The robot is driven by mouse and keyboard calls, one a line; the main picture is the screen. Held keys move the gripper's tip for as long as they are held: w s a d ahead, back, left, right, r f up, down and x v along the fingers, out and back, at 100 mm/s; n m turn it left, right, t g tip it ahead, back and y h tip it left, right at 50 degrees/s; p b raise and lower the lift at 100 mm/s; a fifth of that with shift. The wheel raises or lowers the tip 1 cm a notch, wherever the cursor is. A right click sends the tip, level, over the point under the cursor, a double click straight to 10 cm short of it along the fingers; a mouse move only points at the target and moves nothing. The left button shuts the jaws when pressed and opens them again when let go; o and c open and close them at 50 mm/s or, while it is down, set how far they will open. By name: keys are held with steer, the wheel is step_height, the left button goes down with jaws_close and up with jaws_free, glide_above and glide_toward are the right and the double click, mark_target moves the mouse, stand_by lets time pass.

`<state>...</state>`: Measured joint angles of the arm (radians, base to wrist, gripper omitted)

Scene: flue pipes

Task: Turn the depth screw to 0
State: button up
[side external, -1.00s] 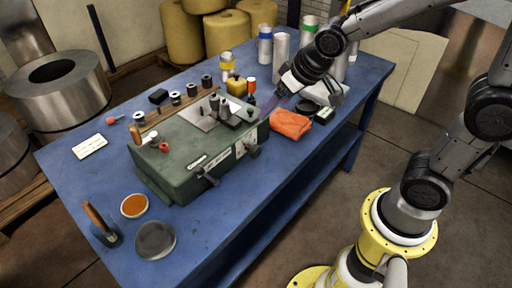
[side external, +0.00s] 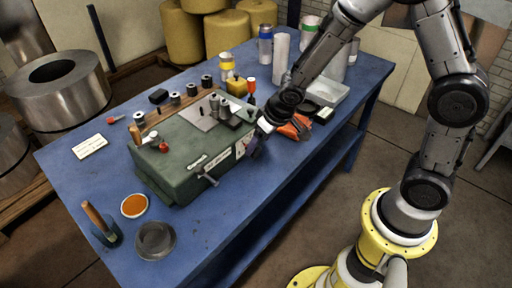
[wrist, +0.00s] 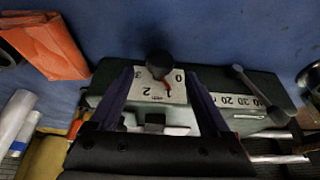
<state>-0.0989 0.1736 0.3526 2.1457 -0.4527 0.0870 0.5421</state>
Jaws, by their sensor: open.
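The depth screw (wrist: 159,62) is a round black knob in the wrist view. It stands in front of a white dial plate (wrist: 150,90) marked 0 to 3. A red pointer (wrist: 166,84) shows near the 1. My gripper (wrist: 158,74) is open, with one blue-purple finger on each side of the knob; I cannot tell whether they touch it.
A lever (wrist: 240,76) and a second scale (wrist: 235,100) sit beside the dial. An orange cloth (side external: 296,127) lies close to my gripper. Spools (side external: 191,89) and cans (side external: 265,45) stand farther back.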

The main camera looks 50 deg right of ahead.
steer(key=shift+x, duration=1.95)
steer(key=shift+c, duration=0.2)
jaws_close()
steer(key=shift+a+n+h, duration=0.3)
steer(key=shift+h, duration=0.8)
steer(key=h, duration=0.3)
steer(key=shift+a+f+n, duration=0.15)
steer(key=shift+a+n, duration=0.15)
steer(key=h, duration=0.3)
steer(key=n+h, duration=0.1)
steer(key=h, duration=0.1)
steer(key=shift+a+f+t+h, duration=0.25)
steer(key=shift+f+t+h, duration=0.05)
